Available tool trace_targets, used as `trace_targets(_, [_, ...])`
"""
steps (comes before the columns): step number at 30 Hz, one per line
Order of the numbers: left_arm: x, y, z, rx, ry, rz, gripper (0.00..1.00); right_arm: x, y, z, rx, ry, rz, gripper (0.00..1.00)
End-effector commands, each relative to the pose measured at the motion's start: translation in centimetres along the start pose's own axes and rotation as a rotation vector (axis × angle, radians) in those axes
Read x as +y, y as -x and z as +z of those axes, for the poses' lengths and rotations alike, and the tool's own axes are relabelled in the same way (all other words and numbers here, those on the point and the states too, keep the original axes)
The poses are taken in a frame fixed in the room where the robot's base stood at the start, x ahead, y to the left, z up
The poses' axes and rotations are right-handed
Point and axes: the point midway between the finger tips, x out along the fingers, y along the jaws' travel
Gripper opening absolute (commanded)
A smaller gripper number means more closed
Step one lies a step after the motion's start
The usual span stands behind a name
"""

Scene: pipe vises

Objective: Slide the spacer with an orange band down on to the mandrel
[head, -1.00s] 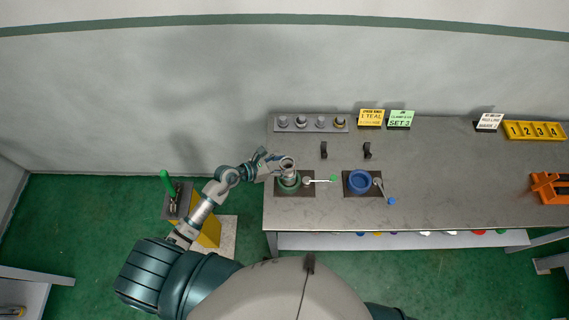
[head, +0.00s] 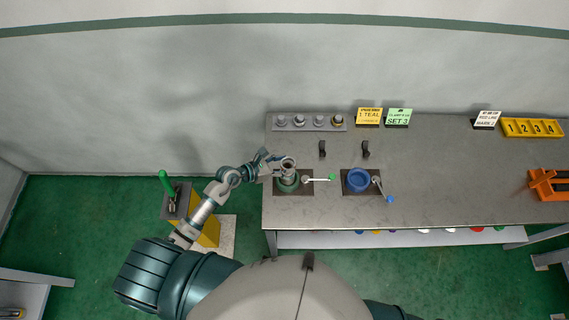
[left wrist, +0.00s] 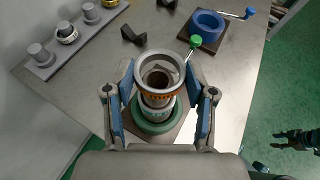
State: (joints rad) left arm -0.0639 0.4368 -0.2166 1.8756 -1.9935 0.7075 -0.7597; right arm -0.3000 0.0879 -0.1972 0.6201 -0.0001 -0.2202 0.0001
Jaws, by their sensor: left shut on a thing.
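The spacer with the orange band (left wrist: 158,95) is a wide grey ring with an orange stripe. It shows small in the head view (head: 288,162). My left gripper (left wrist: 158,96) is shut on it, one blue-padded finger at each side; it also shows in the head view (head: 277,166). The mandrel (left wrist: 157,78) is an upright dark-bored tube, seen through the ring. A pale banded piece shows under the spacer, above the green vise (left wrist: 153,127). I cannot tell exactly how far the ring is down on the mandrel. The green vise also shows in the head view (head: 289,186).
A blue vise (head: 359,180) stands to the right. A grey rack (head: 310,122) with several pegs is behind, with dark brackets (head: 322,149) nearer. The green-knobbed handle (head: 331,177) sticks out beside the mandrel. A dark gripper-like shape (left wrist: 298,138) shows over the floor.

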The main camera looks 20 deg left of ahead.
Motion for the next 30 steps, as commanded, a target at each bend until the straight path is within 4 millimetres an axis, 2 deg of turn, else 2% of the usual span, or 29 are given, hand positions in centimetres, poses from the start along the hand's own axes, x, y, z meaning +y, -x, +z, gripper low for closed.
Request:
trace_targets(8, [-0.1,-0.4,-0.6,0.000,-0.001,0.000,0.21,-1.8,-0.6,-0.3,0.004,-0.003,-0.020,0.40])
trace_targets(19, [-0.1,-0.3,-0.6,0.000,0.001,-0.002,0.21,-0.6,-0.3,-0.1,0.001,0.001,-0.007,0.40])
trace_targets(30, [-0.1,-0.1,-0.1,-0.001,0.000,-0.001,0.21,-0.5,0.2,-0.1,0.001,0.000,-0.006,0.40])
